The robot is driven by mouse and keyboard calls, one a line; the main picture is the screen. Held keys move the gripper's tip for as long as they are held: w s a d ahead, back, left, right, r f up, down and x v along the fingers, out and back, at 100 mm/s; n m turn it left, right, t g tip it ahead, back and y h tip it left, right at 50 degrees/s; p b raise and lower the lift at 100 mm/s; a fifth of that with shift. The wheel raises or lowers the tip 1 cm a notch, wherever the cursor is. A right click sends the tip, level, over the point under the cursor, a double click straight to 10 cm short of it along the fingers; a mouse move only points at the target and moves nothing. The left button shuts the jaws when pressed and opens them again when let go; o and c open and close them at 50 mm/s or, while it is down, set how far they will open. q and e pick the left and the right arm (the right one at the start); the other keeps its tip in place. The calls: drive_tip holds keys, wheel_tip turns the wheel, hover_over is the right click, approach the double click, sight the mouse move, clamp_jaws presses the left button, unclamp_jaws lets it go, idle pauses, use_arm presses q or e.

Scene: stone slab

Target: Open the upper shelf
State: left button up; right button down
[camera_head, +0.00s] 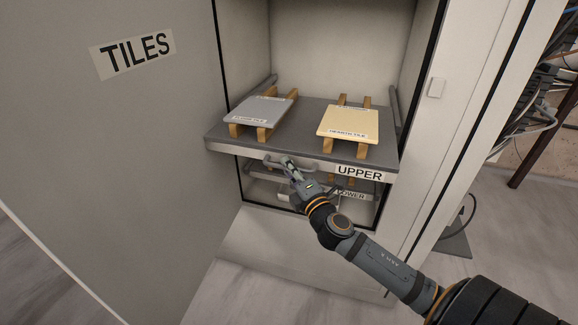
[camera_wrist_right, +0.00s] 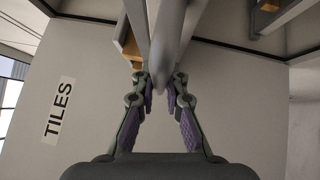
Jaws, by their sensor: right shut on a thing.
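The upper shelf (camera_head: 300,112) is a grey pull-out board with a front edge labelled UPPER. It stands out a little past the front of the cabinet. My right gripper (camera_head: 287,163) is at the handle (camera_head: 268,161) on the left part of the shelf's front edge and is shut on it. In the right wrist view the two fingers (camera_wrist_right: 159,85) close around the grey handle bar (camera_wrist_right: 167,62). The lower shelf (camera_head: 325,187), labelled LOWER, is farther in beneath it and partly hidden by my gripper. My left gripper does not show.
A grey tile (camera_head: 262,110) and a cream tile (camera_head: 348,123) rest on wooden supports on the upper shelf. The cabinet door (camera_head: 130,150), labelled TILES, stands open at the left. Cables (camera_head: 548,115) hang at the right. The floor in front is clear.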

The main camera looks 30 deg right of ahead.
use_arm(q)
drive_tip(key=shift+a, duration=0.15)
use_arm(e)
drive_tip(key=c, duration=1.4)
unclamp_jaws()
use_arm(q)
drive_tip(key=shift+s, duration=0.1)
use_arm(e)
drive_tip(key=shift+o, duration=0.2)
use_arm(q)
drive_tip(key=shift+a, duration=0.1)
use_arm(e)
drive_tip(key=shift+s, duration=0.1)
drive_tip(key=s+f, duration=0.1)
drive_tip(key=s, duration=0.6)
drive_tip(key=shift+a, duration=0.25)
drive_tip(key=shift+s, duration=0.1)
